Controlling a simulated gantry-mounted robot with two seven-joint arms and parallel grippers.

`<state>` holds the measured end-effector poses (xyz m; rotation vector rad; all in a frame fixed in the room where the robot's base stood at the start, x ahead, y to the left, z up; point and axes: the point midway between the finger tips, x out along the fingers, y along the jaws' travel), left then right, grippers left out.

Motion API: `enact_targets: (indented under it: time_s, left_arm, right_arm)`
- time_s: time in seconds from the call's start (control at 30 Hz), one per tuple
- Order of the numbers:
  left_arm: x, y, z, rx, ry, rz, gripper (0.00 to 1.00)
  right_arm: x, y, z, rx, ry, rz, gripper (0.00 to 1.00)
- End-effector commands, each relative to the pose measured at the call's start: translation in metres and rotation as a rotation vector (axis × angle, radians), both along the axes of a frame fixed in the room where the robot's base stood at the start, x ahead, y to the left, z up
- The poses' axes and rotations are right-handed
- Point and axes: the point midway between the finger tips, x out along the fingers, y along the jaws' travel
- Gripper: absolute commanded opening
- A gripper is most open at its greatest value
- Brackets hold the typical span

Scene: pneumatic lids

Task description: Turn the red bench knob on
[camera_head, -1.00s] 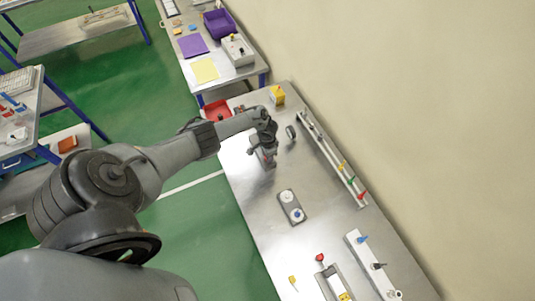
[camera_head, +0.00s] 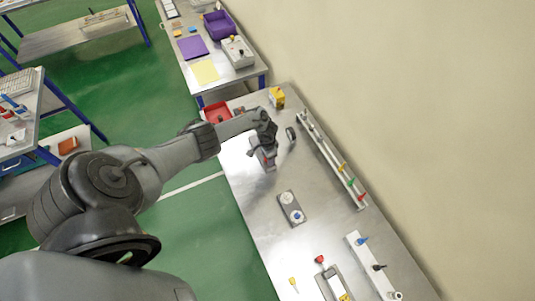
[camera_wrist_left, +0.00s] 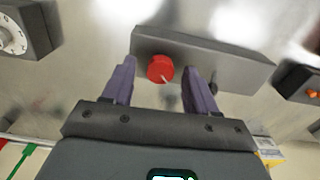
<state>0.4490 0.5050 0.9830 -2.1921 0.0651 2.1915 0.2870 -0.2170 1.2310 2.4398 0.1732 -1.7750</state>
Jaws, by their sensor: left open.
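The red knob (camera_wrist_left: 160,68) shows in the left wrist view on the face of a grey metal box (camera_wrist_left: 235,68). It carries a pale pointer line that runs down and slightly right in that view. My left gripper (camera_wrist_left: 160,82) is open, with one purple finger on each side of the knob and a visible gap to it. In the head view my left gripper (camera_head: 264,150) is over the far part of the metal bench (camera_head: 238,180), and it mostly hides the box and knob there. My right gripper is not in view.
A plate with two dials (camera_head: 291,208) lies nearer on the bench. A rail with coloured levers (camera_head: 330,160) runs along the wall side. A yellow box (camera_head: 277,97) and a red tray (camera_head: 217,112) are at the far end. The bench middle is largely clear.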

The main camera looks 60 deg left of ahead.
Motion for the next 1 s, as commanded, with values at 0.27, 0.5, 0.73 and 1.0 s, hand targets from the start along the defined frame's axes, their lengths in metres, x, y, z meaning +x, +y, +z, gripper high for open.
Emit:
enact_targets:
  time_s: [0.27,0.5,0.73,1.0]
  left_arm:
    - [0.001,0.001,0.013,-0.001,-0.003,0.000,0.58]
    - [0.000,0.001,0.046,0.002,-0.002,-0.002,0.58]
    - [0.000,0.001,0.084,0.002,-0.002,-0.002,0.58]
    - [0.000,0.000,0.106,0.001,-0.001,0.001,0.58]
  right_arm:
    - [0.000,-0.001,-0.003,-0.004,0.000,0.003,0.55]
    - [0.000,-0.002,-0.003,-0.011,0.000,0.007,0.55]
    - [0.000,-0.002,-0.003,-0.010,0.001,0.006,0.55]
    - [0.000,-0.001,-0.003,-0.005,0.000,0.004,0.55]
